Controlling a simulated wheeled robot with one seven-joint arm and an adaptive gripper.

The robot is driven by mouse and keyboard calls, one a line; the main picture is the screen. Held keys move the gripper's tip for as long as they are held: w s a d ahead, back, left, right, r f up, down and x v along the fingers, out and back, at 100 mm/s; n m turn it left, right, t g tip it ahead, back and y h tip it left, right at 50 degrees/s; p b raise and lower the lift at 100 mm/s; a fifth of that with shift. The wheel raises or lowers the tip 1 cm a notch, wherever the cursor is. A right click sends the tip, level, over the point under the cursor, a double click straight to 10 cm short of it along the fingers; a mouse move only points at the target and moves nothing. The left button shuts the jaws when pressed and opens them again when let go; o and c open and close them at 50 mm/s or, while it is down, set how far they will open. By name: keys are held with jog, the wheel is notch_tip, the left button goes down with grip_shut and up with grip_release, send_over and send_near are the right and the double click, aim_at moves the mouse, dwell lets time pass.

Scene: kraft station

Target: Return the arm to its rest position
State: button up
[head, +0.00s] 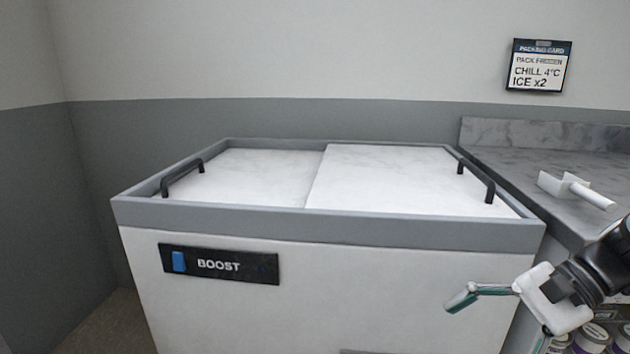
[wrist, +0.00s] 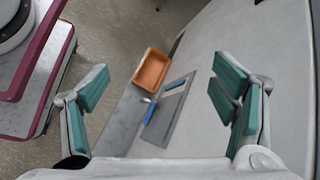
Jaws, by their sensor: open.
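My gripper (head: 463,298) is at the lower right of the head view, in front of the white chest freezer (head: 330,318) and below its rim. It is seen from the side there. In the wrist view my gripper (wrist: 162,90) has its two teal-padded fingers wide apart, with nothing between the pads. Part of my arm runs off the right edge of the head view.
The freezer's two lids lie side by side, the right lid (head: 400,180) overlapping the left lid (head: 255,175). A grey counter (head: 510,165) with a white scoop (head: 575,189) stands right.

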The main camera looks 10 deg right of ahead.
jog(key=s+a+r+n+g+h, duration=0.3)
jog(key=s+a+r+n+h, duration=0.1)
jog(key=s+a+n, duration=0.3)
jog(key=s+a+r+n+t+h, duration=0.1)
jog(key=s+a+n+t+h, duration=0.1)
jog(key=s+n+h, duration=0.7)
notch_tip(320, 180, up, 31)
jog(key=s+m+t+y+p, duration=0.1)
jog(key=m+t+y+p, duration=0.1)
jog(key=p, duration=2.7)
jog(key=shift+s+d+t+y, duration=0.3)
jog(key=shift+d+t+y, duration=0.25)
jog(key=shift+t, duration=0.25)
